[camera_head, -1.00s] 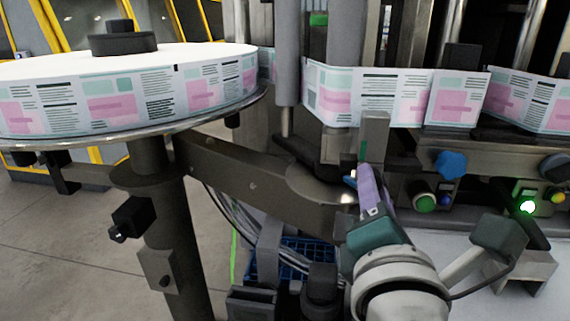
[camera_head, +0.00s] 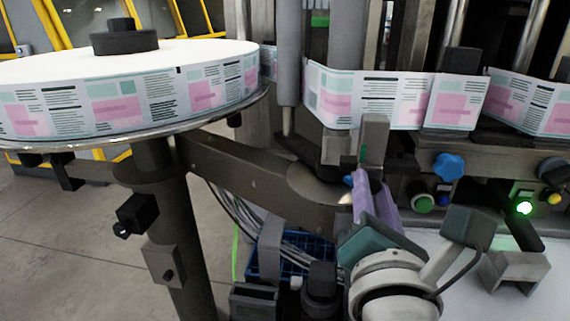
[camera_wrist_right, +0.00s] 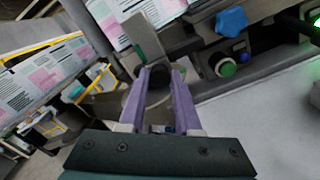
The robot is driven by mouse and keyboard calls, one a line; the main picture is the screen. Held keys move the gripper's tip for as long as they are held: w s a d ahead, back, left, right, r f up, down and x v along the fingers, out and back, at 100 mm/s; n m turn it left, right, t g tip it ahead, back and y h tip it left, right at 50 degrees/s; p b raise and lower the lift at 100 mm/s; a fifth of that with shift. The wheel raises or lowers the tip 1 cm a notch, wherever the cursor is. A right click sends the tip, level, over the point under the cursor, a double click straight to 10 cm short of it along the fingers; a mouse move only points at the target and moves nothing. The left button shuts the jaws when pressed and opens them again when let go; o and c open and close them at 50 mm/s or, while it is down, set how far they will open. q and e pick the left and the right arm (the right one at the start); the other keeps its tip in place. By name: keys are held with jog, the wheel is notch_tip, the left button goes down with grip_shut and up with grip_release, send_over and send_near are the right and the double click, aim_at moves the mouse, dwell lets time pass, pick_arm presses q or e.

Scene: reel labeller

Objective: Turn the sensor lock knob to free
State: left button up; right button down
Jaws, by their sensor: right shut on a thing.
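My right gripper (camera_head: 364,182) reaches up from the bottom of the head view, with its purple fingers at the grey sensor block (camera_head: 375,138) with a green stripe. In the wrist view, the fingertips (camera_wrist_right: 159,82) are shut on a dark round knob (camera_wrist_right: 158,76), apparently the sensor lock knob. The fingers stand apart by the knob's width, one on either side. In the head view the fingers and block hide the knob, and a small blue piece (camera_head: 348,180) shows beside the fingertips. Its lock marking cannot be read. My left gripper is not in view.
A blue star knob (camera_head: 448,166) and a green button (camera_head: 423,203) are just right of the gripper. A label web (camera_head: 375,97) runs above it. A large label reel (camera_head: 120,105) stands at left, and a metal arm (camera_head: 250,180) extends toward the gripper.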

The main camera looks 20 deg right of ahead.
jog(key=c, duration=0.6)
grip_release()
jog(key=shift+s, duration=0.1)
jog(key=b+v, duration=0.1)
jog(key=v, duration=0.8)
jog(key=shift+s+a+b, duration=0.2)
jog(key=shift+s+b, duration=0.1)
jog(key=shift+s, duration=0.05)
jog(key=shift+d, duration=0.1)
